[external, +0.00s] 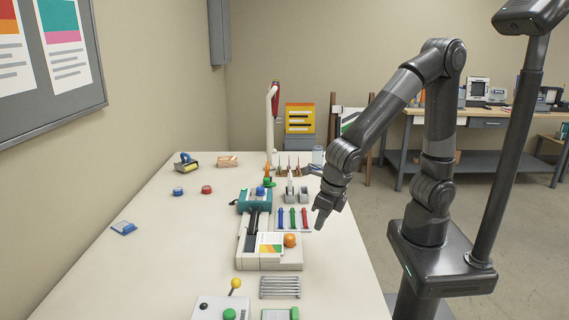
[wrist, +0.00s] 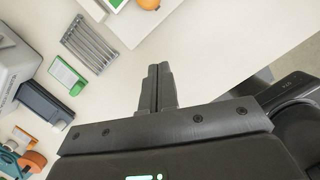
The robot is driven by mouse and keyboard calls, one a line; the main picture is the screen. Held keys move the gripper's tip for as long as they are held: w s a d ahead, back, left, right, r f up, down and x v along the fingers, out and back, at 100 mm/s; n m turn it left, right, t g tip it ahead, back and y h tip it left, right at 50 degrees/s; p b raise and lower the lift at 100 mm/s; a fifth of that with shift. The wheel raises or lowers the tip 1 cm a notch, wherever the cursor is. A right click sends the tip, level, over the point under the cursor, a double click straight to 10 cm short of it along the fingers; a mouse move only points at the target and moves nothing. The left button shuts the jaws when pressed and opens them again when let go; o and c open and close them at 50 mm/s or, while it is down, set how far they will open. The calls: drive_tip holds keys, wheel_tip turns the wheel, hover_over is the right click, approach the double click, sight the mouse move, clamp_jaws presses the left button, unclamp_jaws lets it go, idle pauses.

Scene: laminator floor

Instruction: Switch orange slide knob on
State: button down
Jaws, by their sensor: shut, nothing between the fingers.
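The orange knob (external: 290,240) is round and sits on the right side of a pale machine (external: 285,262) with a printed sheet on it, on the long table. In the wrist view the orange knob (wrist: 148,4) is cut off by the top edge. My gripper (external: 320,222) points down, to the right of the knob and apart from it. In the wrist view my gripper (wrist: 160,68) has its fingers together with nothing between them, over bare tabletop. Whether the knob is on or off I cannot tell.
A rack of metal bars (external: 280,287) lies in front of the machine. A box with a yellow-ball lever (external: 236,284) is at front left. A teal device (external: 250,206) and red, green and blue pens (external: 292,219) are behind. The table's right strip is clear.

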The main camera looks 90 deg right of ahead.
sight(289, 240)
drive_tip(key=x, duration=0.6)
drive_tip(key=shift+f, duration=0.4)
drive_tip(key=shift+w+d+f, duration=0.1)
drive_tip(key=shift+w+d, duration=0.2)
drive_tip(key=shift+w, duration=0.3)
drive_tip(key=shift+w+d, duration=0.35)
drive_tip(key=shift+w, duration=0.25)
drive_tip(key=shift+w+d, duration=0.35)
drive_tip(key=shift+w, duration=0.35)
drive_tip(key=shift+w, duration=1.55)
